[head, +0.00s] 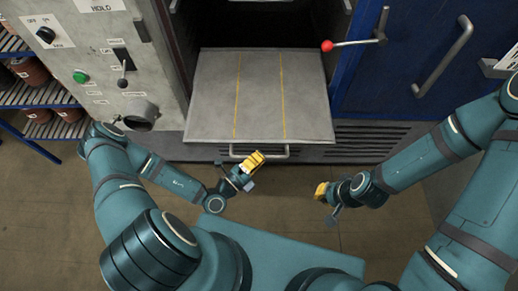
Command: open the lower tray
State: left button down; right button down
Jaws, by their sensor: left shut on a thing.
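The lower tray shows as a front with a horizontal bar handle (275,155) low on the machine, below a grey plate (262,85) with two yellow lines that sticks out toward me. The plate hides most of the lower tray, so I cannot tell how far out it stands. My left gripper (254,160), with yellow fingers, is shut on the handle near its left end. My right gripper (320,191) is empty, apart from the machine and above the floor to the right; its opening is too small to tell.
A lever with a red knob (327,46) and a blue door with a bar handle (443,57) are at right. A shelf (40,97) with pots is far left. The floor in front is clear.

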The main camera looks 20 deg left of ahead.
pick_arm(q)
jog(key=s, duration=0.1)
jog(key=s+d, duration=0.1)
jog(key=s, duration=0.1)
jog(key=shift+s+d+r+p, duration=0.1)
jog(key=shift+s+p, duration=0.05)
jog(key=shift+p, duration=0.15)
jog(key=c, duration=1)
grip_release()
jog(key=v, duration=1.2)
jog(key=shift+s, duration=0.1)
